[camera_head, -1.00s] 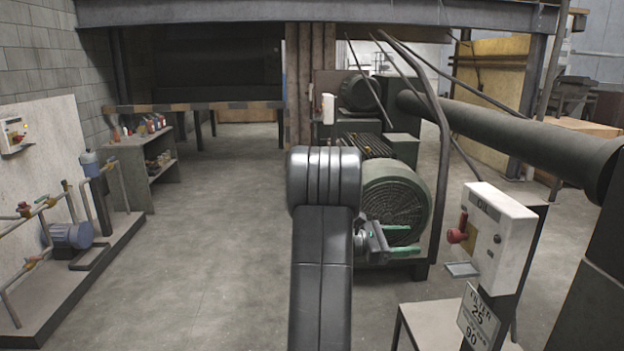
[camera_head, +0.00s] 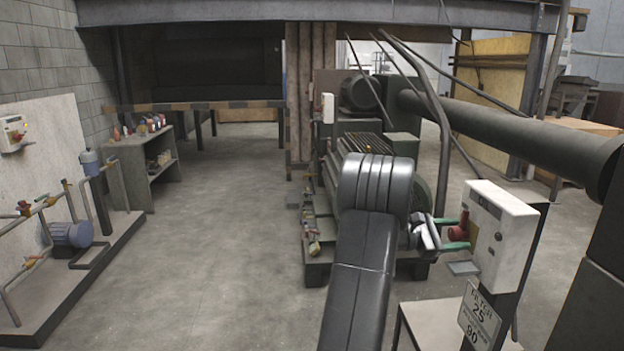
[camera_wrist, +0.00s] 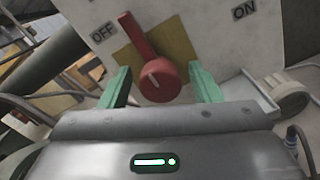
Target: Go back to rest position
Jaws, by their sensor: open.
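My gripper (camera_head: 457,234) is at the left side of the white switch box (camera_head: 502,235) in the head view. Its green fingers are apart, on either side of the red rotary handle (camera_head: 460,229). In the wrist view my gripper (camera_wrist: 163,86) is open, with the red handle (camera_wrist: 150,55) between its fingers and a gap visible at each side. The handle's upper end leans toward the OFF label (camera_wrist: 103,32); the ON label (camera_wrist: 244,11) is at the right. My arm reaches up from the bottom of the head view and bends right toward the box.
A filter sign (camera_head: 479,317) hangs below the box, near a pale table (camera_head: 432,325). A green machine (camera_head: 330,190) stands behind my arm. A thick dark pipe (camera_head: 510,140) runs at right. The floor (camera_head: 220,240) at left centre is open.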

